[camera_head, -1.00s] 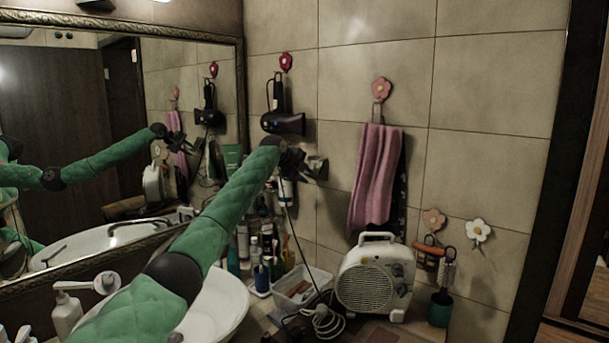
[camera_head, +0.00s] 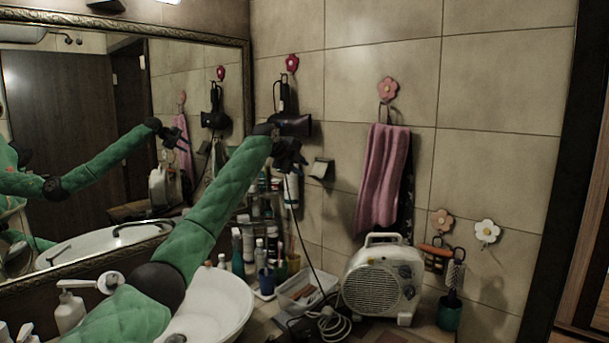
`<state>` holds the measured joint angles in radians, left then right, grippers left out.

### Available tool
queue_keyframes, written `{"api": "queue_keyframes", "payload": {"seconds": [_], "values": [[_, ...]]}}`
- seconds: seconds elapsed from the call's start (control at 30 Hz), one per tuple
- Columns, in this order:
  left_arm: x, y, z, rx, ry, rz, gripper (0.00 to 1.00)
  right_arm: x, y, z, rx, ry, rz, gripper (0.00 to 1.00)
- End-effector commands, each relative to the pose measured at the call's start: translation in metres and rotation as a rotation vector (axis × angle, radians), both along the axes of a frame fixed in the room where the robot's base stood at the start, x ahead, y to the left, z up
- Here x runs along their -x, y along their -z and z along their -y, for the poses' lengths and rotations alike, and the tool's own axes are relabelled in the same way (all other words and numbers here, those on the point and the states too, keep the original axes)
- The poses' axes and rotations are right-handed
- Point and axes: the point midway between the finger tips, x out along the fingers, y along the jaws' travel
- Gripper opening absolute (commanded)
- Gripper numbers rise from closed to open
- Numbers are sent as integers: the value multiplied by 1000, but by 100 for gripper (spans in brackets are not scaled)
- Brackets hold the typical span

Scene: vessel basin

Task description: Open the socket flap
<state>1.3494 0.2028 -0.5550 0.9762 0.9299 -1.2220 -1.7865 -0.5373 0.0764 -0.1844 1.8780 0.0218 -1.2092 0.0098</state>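The socket (camera_head: 321,169) is a small grey box on the tiled wall, left of the pink towel. Its flap appears to stick out at a slant from the wall; the inside is too small and dark to make out. My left gripper (camera_head: 290,158), black at the end of the green arm, is just left of the socket and below the hair dryer, with a gap of wall between it and the socket. Its fingers look spread and empty, also in the mirror reflection. My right gripper is not in view.
A black hair dryer (camera_head: 292,124) hangs just above my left gripper. A pink towel (camera_head: 382,180) hangs to the right. Below are a white fan heater (camera_head: 383,280), a cable, a plastic basket (camera_head: 306,291) and several bottles. A large mirror (camera_head: 75,90) covers the left wall.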

Motion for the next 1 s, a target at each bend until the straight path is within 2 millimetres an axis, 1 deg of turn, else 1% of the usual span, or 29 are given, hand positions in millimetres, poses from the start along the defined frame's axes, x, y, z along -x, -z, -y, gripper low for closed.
{"api": "queue_keyframes", "payload": {"seconds": [0.1, 0.2, 0.47, 0.5, 0.57, 0.67, 0.73, 0.77, 0.8, 0.87, 0.9, 0.93, 1.0], "values": [[4, -3, -3, 0, 0, 0, 28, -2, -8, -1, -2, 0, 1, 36], [6, -5, -4, 0, 0, 0, 28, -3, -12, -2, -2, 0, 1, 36], [6, -5, -4, 0, 0, 0, 28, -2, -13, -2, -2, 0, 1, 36], [6, -5, -4, 0, 0, 0, 36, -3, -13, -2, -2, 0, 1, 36], [5, -1, -4, 0, -1, -5, 47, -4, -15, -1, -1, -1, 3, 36], [5, 18, -3, 0, 1, -29, 47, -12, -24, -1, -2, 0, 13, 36], [6, 43, 7, 2, 11, -58, 47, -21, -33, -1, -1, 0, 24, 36], [7, 54, 13, 5, 16, -73, 47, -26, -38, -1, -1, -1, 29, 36], [8, 70, 21, 14, 24, -94, 47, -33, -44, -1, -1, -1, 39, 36], [12, 93, 35, 37, 37, -126, 47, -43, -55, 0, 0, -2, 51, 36], [15, 107, 44, 55, 45, -145, 47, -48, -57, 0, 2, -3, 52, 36], [18, 116, 51, 71, 53, -157, 47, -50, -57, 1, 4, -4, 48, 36], [27, 135, 68, 113, 70, -186, 47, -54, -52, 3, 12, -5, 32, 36]]}}
